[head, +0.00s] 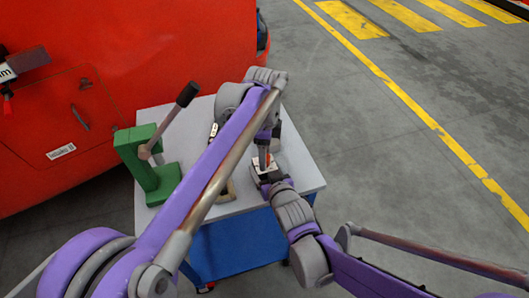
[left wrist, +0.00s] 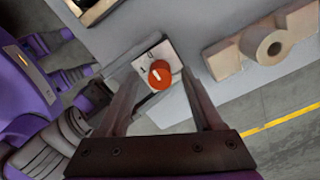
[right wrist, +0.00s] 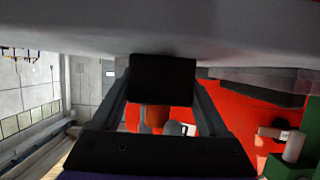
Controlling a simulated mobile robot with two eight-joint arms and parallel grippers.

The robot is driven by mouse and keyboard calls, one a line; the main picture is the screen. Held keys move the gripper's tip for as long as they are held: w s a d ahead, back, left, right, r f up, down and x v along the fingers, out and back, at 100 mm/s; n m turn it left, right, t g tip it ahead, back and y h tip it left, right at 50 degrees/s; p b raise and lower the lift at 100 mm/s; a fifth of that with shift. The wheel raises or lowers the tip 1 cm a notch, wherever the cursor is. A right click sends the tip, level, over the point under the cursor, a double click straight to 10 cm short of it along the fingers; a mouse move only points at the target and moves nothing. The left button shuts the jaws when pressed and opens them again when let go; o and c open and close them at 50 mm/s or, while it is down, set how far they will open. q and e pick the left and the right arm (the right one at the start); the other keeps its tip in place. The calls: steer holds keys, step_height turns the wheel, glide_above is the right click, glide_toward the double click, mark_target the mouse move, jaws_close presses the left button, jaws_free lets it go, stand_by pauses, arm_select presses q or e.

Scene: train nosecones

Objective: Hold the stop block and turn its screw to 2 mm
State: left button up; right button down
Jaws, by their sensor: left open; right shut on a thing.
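The stop block (head: 259,168) is at the table's right side, with a pale numbered plate (left wrist: 143,68) and a round orange-red screw knob (left wrist: 160,75) on top. A small white mark shows on the knob; I cannot tell its exact reading. My left gripper (head: 265,150) is above the block, fingers open on either side of the knob in the left wrist view, apparently not touching it. My right gripper (head: 270,182) comes from the front right and is shut on the block, which shows as a dark shape (right wrist: 162,80) between its fingers.
The grey table (head: 305,178) also carries a green press with a lever (head: 150,170) at left and a wooden-framed item (head: 228,192) behind my left arm. The red train (head: 90,80) stands behind.

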arm_select(q)
jaws_close()
stand_by(0.3)
steer(key=shift+n, duration=0.4)
steer(key=n, duration=0.4)
steer(key=shift+n, duration=0.4)
steer(key=n, duration=1.2)
steer(key=shift+n, duration=0.4)
steer(key=n, duration=0.5)
steer(key=shift+d, duration=0.1)
steer(key=shift+n, duration=0.3)
